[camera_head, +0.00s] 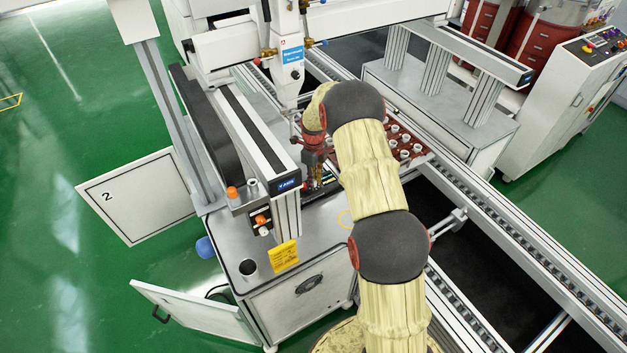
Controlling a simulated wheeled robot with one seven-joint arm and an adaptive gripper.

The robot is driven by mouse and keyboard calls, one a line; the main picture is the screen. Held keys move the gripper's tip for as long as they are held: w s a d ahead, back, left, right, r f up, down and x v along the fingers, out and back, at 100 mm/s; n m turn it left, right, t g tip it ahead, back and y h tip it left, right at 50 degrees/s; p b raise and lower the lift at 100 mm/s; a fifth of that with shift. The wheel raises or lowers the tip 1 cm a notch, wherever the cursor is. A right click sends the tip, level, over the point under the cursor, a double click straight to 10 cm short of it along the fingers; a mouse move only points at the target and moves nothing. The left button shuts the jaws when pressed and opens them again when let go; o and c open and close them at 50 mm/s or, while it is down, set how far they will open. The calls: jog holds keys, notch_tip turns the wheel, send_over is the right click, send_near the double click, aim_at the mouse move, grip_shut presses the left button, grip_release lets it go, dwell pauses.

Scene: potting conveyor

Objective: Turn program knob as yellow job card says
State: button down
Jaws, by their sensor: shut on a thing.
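My gripper (317,184) points down at a small dark control panel (330,178) beside the conveyor. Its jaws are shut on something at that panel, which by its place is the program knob. The fingers and my arm hide the knob, so its pointer and marks cannot be read.
An orange button and a grey knob stand on a small box (246,205) left of my gripper. A cup (248,268) stands on the cabinet top (325,240). The dispensing head (290,60) hangs behind my gripper. A red tray of pots (405,140) lies on the conveyor.

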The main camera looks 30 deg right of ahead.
dwell(0.3)
jog(key=c, duration=1.7)
grip_release()
jog(key=shift+o, duration=0.2)
